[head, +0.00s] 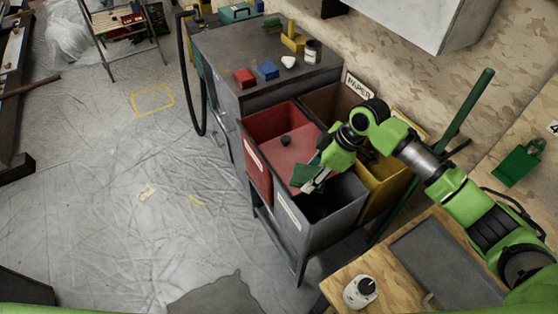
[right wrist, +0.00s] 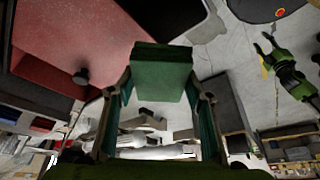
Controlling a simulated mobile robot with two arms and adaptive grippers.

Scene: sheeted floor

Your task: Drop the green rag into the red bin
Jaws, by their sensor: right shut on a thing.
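The green rag (head: 302,174) is held in my right gripper (head: 314,184), which is shut on it. In the head view the rag appears over the near right corner of the red bin (head: 262,172), by the edge shared with the grey bin. Its height above the rims is hard to tell. In the right wrist view the rag (right wrist: 162,75) sits between both fingers, with the red bin's inside (right wrist: 75,35) to the left.
A dark round object (head: 286,141) lies in the red bin. A grey bin (head: 288,212) adjoins it in front, a brown bin (head: 322,101) behind and a yellow bin (head: 385,190) at right. A dark-topped cabinet (head: 222,52) holds blocks. A wooden bench (head: 395,265) stands in front at right.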

